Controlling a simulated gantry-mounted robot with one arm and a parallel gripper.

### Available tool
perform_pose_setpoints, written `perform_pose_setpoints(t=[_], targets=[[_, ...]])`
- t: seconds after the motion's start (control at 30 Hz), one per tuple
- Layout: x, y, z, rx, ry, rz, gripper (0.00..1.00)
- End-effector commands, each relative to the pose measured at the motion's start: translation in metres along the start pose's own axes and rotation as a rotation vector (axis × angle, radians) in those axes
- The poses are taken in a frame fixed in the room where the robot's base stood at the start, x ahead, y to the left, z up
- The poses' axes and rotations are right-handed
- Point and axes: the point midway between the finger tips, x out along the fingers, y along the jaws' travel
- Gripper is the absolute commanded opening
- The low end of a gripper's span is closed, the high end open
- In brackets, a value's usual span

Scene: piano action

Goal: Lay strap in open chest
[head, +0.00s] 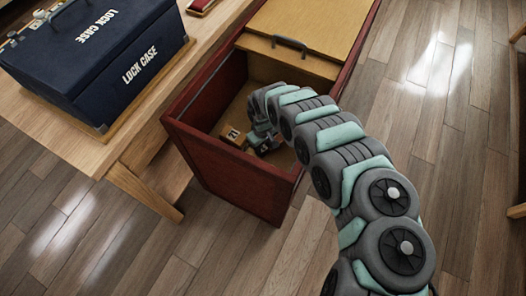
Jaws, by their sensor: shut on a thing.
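The open chest (232,178) is a dark red wooden box with a tan inside. Its tan lid panel (317,24) with a dark handle covers the far part, and the near part is open. My gripper (263,145) is down inside the open part, near the front wall. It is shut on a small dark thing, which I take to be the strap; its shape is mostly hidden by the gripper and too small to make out. I cannot tell if it touches the chest floor.
A small wooden block (232,135) marked with a number is beside my gripper in the chest. A dark blue lock case (95,50) stands on a wooden bench (75,140) at left. The chest walls surround my gripper closely.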

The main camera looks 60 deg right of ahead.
Motion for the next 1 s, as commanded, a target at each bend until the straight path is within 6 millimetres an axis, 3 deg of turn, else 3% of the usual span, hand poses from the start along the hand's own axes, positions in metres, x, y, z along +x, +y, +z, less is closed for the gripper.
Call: perform_pose_setpoints(t=[0.03, 0.27, 0.47, 0.87, 0.9, 1.0], targets=[[0.011, -0.001, 0.0, 0.0, 0.0, -0.003, 0.0], [0.024, 0.0, 0.0, 0.001, 0.001, 0.0, 0.0], [0.053, -0.002, -0.001, 0.0, 0.003, -0.002, 0.0], [0.055, 0.0, -0.001, 0.0, 0.001, 0.0, 0.0], [0.055, 0.0, -0.001, 0.0, 0.001, 0.001, 0.37], [0.055, 0.0, -0.001, 0.0, 0.001, 0.001, 0.45]])
